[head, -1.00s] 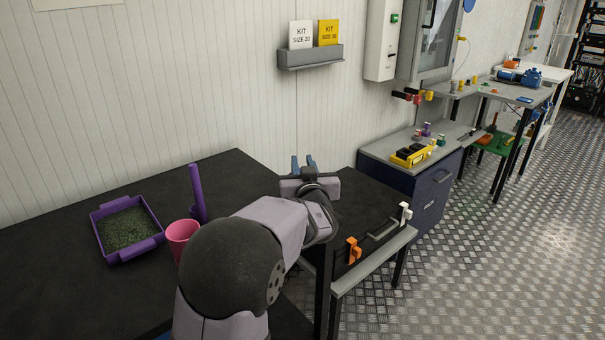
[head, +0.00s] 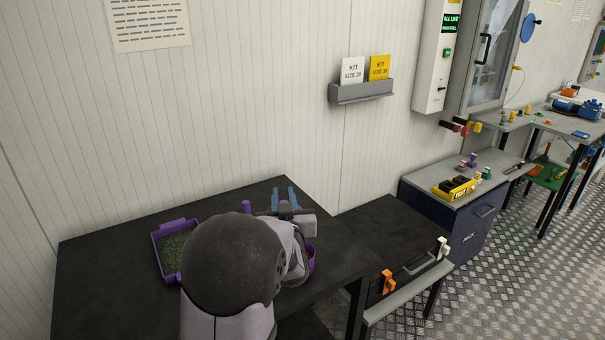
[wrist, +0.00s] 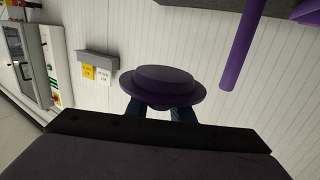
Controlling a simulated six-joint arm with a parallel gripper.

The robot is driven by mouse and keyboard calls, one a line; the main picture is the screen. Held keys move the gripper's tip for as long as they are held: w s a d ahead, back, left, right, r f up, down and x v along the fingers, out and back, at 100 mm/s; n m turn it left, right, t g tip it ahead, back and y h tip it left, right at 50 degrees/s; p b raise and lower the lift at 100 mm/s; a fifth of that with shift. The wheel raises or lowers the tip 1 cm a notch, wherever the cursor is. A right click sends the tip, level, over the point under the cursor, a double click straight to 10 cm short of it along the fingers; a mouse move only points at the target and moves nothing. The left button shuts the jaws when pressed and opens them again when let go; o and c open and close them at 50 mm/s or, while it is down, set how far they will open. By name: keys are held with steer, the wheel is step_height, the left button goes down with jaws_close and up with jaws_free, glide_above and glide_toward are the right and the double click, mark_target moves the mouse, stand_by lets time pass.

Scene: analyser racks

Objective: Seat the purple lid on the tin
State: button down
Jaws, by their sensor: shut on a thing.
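The purple lid (wrist: 163,86) is in my gripper in the wrist view, a round disc with a raised, stepped middle. My gripper's blue fingers (head: 284,197) are shut on it and stand above the black table in the head view. The fingers also show behind the lid in the wrist view (wrist: 161,113). I cannot make out the tin for certain. A small curved purple and reddish edge (head: 312,258) shows just right of my wrist, and my arm hides the rest of it.
A purple tray (head: 164,262) with dark green granules lies on the black table (head: 100,260), left of my arm. A purple upright post (wrist: 242,45) stands nearby. A lower dark table (head: 380,235) with orange and white clamps is at right.

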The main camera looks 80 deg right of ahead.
steer(key=shift+m+g+h, duration=0.3)
steer(key=shift+m+g, duration=0.3)
steer(key=shift+g, duration=0.2)
steer(key=s+a+f, duration=0.2)
steer(key=s, duration=0.1)
steer(key=shift+f, duration=0.4)
steer(key=shift+s+a+r+m+g, duration=0.1)
steer(key=shift+s+r+m+g, duration=0.15)
steer(key=shift+s, duration=0.25)
steer(key=shift+s+r+m+g, duration=0.1)
steer(key=shift+s+m+g, duration=0.05)
steer(key=shift+s+g, duration=0.25)
steer(key=shift+s+r, duration=0.1)
steer(key=shift+r, duration=0.1)
steer(key=shift+f+b, duration=0.25)
steer(key=shift+b, duration=0.15)
steer(key=shift+f+b, duration=2.65)
steer(key=shift+f, duration=0.9)
steer(key=shift+f+b, duration=0.25)
steer(key=shift+b, duration=0.1)
steer(key=c, duration=1.5)
jaws_free()
steer(key=shift+o, duration=0.2)
